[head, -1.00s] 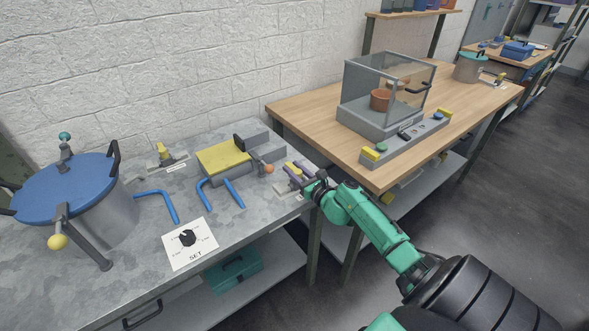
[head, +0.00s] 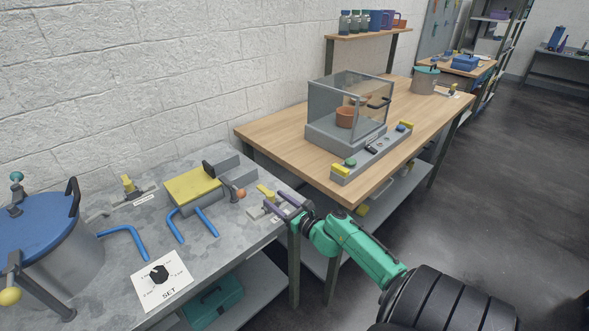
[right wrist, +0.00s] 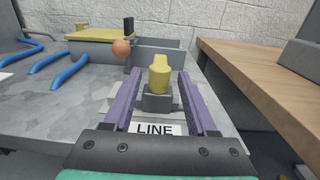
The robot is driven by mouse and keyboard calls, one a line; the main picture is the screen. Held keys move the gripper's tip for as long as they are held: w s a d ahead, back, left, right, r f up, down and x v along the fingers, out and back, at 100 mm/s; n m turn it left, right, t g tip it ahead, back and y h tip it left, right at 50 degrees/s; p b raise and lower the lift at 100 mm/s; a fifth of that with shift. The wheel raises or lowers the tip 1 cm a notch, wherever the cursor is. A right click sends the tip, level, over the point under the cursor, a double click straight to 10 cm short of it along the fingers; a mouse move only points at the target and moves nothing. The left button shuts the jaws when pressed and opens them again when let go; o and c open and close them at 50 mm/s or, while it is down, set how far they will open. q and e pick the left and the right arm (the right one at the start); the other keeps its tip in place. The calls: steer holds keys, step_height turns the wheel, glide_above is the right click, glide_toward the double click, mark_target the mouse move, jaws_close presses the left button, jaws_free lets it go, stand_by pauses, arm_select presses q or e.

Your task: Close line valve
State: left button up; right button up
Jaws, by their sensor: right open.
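The line valve is a grey block with a yellow handle (right wrist: 159,76) and a white "LINE" label (right wrist: 155,129). In the head view its yellow handle (head: 265,191) shows at the right end of the grey metal bench. My right gripper (head: 273,203) is open and reaches in from the right. In the right wrist view its two purple fingers (right wrist: 158,78) lie on either side of the valve, with the handle between them. I see gaps beside the handle and nothing gripped. Whether the fingers touch the block is unclear. My left gripper is not in view.
A box with a yellow lid (head: 197,184) and an orange knob (head: 238,194) stand left of the valve. Blue pipes (head: 125,240), a SET dial (head: 160,276) and a blue-lidded pot (head: 40,225) are further left. A wooden table (head: 270,131) stands right, past a gap.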

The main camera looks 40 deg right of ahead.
steer(key=s, duration=0.9)
steer(key=shift+b, duration=0.3)
